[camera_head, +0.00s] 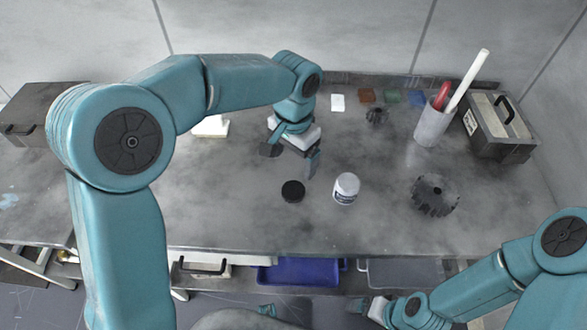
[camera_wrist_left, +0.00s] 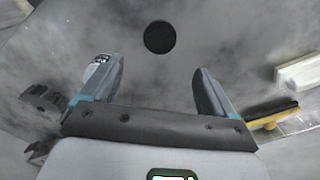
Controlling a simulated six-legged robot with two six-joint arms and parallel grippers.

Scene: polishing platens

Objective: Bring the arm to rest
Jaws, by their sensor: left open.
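My left gripper (camera_head: 291,158) hangs over the middle of the worktop with its fingers apart and nothing between them. In the left wrist view the two open fingers (camera_wrist_left: 155,70) show with bare worktop between them. A black round disc (camera_head: 293,191) lies on the worktop just in front of this gripper, and it also shows beyond the fingertips in the left wrist view (camera_wrist_left: 159,37). My right gripper (camera_head: 362,306) is low at the front, below the worktop edge; its jaws are too small to judge.
A white jar (camera_head: 346,187) stands right of the disc. A toothed dark ring (camera_head: 435,195), a grey cup (camera_head: 432,127) with rods and a toolbox (camera_head: 498,140) stand further right. A white block (camera_head: 211,127) is partly behind my left arm. The front right worktop is clear.

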